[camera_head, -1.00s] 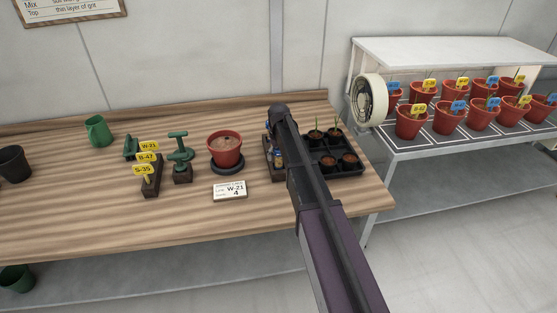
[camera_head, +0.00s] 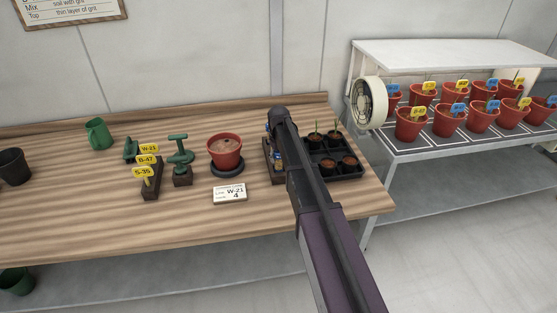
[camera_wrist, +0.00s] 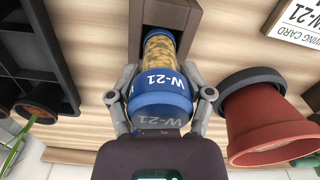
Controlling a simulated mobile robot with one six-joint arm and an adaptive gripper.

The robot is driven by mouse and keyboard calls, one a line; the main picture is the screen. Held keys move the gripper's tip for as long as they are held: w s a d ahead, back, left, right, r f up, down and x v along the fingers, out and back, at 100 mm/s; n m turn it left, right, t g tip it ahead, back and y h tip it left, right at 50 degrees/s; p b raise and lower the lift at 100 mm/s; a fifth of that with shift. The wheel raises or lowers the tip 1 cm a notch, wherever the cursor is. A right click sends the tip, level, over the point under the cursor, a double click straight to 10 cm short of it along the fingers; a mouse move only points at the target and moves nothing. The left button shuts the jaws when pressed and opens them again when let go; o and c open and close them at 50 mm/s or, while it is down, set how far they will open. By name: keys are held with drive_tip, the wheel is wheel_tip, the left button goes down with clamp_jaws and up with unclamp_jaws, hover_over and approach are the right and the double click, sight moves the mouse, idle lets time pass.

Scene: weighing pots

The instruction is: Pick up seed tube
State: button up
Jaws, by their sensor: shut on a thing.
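The seed tube (camera_wrist: 158,48) shows in the wrist view, with tan seeds inside and a blue cap marked W-21. My gripper (camera_wrist: 163,98) is shut on it, with one finger on each side of the blue cap. The tube's far end is at the dark wooden rack (camera_wrist: 186,20); I cannot tell whether it is still seated in it. In the head view the rack (camera_head: 276,178) stands on the bench, partly hidden by my arm. A tube with tan contents (camera_head: 277,160) shows beside my arm there; my gripper's fingers are hidden.
A red pot (camera_head: 225,152) on a dark saucer (camera_head: 227,171) stands left of the rack, with a W-21 card (camera_head: 229,194) in front. A black seedling tray (camera_head: 350,174) is close on the right. A fan (camera_head: 370,104) and shelf of pots lie further right.

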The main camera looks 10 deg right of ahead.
drive_tip(key=shift+r, duration=0.2)
wheel_tip(320, 180, up, 10)
drive_tip(key=p, duration=1)
drive_tip(key=shift+f, duration=0.2)
drive_tip(key=o, duration=0.3)
drive_tip(key=shift+c, duration=0.8)
drive_tip(key=shift+d, duration=0.15)
